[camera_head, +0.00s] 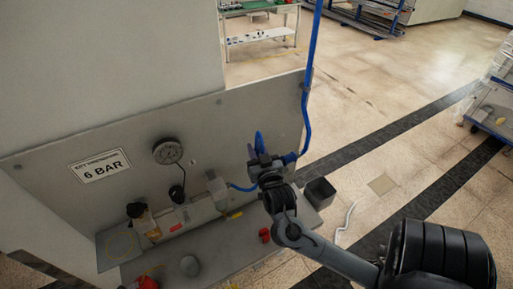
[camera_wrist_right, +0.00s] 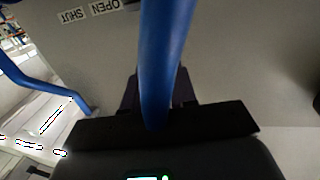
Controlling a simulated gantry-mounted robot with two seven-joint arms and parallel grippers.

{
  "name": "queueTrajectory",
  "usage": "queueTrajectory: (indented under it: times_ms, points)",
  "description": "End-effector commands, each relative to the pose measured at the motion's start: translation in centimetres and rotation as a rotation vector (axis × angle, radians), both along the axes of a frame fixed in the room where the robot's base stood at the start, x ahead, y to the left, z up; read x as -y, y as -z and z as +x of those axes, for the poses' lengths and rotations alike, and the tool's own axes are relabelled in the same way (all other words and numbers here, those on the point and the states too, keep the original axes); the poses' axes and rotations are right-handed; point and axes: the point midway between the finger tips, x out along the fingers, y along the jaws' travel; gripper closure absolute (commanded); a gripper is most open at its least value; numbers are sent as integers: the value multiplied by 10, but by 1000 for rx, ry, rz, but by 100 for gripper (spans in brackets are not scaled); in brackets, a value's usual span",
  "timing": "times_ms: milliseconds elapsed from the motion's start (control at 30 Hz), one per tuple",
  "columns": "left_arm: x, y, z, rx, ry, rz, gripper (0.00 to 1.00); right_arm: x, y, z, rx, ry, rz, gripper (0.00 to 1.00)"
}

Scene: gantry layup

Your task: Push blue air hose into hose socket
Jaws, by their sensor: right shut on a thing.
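The blue air hose (camera_head: 306,95) hangs down along the right edge of the grey panel and bends left at the bottom towards my right gripper (camera_head: 260,162). That gripper is shut on the hose in front of the panel, and a short blue length (camera_head: 259,142) sticks up above the fingers. In the right wrist view the hose (camera_wrist_right: 164,60) runs large through the middle, between the dark fingers. A thin blue tube also shows left of the gripper, near a pale fitting (camera_head: 216,186). I cannot make out the hose socket for certain. My left gripper is out of view.
The grey panel (camera_head: 120,130) carries a "6 BAR" sign (camera_head: 101,166), a round gauge (camera_head: 168,152) and several fittings low down. A dark box (camera_head: 319,193) stands right of the gripper. Open floor lies to the right.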

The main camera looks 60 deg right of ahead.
Motion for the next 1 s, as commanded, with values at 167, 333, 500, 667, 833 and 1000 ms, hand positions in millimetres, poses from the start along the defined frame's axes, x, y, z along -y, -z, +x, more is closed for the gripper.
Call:
queueTrajectory:
  times_ms: [167, 333, 500, 667, 833, 1000]
  points:
    - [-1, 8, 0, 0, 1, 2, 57, 0, 12, 0, 1, 1, 0, 100]
    - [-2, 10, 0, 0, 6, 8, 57, 0, 15, 0, 2, 1, 1, 100]
    - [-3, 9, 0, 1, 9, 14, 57, 0, 15, 0, 1, 0, 0, 100]
    - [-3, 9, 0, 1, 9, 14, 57, 0, 15, 0, 1, 0, 0, 100]
    - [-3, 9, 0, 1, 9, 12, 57, 0, 15, 0, 1, 0, 1, 100]
    - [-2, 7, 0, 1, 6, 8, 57, 0, 14, 0, 1, 1, 1, 100]
